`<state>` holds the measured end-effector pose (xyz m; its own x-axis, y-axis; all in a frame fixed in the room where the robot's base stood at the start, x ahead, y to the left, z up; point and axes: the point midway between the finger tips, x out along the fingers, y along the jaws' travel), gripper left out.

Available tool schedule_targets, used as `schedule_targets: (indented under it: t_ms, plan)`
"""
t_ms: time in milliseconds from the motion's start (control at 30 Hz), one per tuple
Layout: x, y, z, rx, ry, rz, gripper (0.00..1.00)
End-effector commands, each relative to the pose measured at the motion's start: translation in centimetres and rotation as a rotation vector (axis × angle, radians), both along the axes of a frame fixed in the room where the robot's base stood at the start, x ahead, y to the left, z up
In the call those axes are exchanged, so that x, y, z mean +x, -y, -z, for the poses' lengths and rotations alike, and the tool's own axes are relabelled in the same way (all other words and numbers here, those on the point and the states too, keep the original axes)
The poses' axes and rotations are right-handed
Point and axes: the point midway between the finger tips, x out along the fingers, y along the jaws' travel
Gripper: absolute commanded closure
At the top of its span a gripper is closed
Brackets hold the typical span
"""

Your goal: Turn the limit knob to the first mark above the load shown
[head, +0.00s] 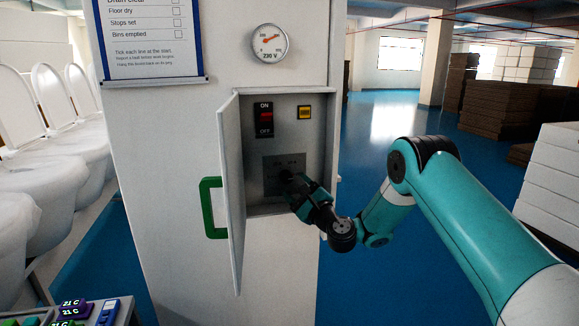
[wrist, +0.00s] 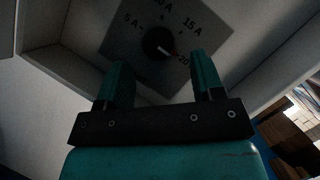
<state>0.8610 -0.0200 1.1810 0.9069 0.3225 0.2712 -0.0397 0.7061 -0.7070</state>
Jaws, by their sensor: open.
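The limit knob (wrist: 158,40) is a small dark round knob on a grey plate (wrist: 205,38) inside the open cabinet. In the wrist view the plate carries marks reading 5 A, one partly cut off ending in 0 A, 15 A and 20. A pale line with a reddish tip runs from the knob toward the 20 mark. My gripper (wrist: 158,60) is open, its two fingers on either side of the knob in the picture; I cannot tell whether they touch it. In the head view my gripper (head: 298,187) covers the knob and part of the plate (head: 272,165).
A round gauge (head: 269,43) labelled 230 V has an orange needle; its scale is too small to read. A red ON/OFF switch (head: 264,118) and yellow button (head: 304,112) sit above the plate.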

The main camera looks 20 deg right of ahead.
Motion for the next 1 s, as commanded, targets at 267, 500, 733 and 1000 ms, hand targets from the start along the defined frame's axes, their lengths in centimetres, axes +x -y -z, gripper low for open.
schedule_targets:
  t_ms: [267, 500, 733, 1000]
  plan:
    - [0.5, -0.3, -0.9, 0.000, -0.002, 0.000, 0.39]
    - [1.7, -1.1, -0.9, -0.004, 0.002, -0.002, 0.39]
    - [3.1, -1.4, -1.0, -0.001, -0.001, 0.000, 0.39]
    - [3.2, -1.4, -0.9, 0.000, -0.001, 0.001, 0.39]
